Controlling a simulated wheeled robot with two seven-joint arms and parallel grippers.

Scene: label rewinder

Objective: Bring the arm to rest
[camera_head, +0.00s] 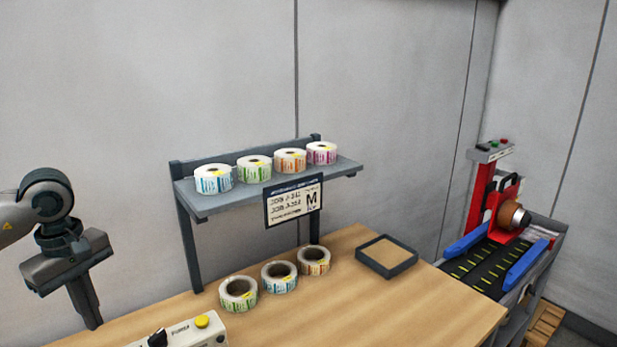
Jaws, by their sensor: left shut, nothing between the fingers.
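My left gripper (86,308) hangs at the left of the head view, pointing down, with its fingers together and nothing between them. It is left of the shelf and beside the table's left part, apart from every roll. My left arm comes in from the left edge. My right gripper does not show.
A grey shelf (205,210) holds several label rolls and bears a sign (293,203). More rolls (238,293) lie on the wooden table (400,310) below. A control box (190,335) is at the front, a tray (387,256) at the right. A red-and-blue machine (497,235) stands beyond.

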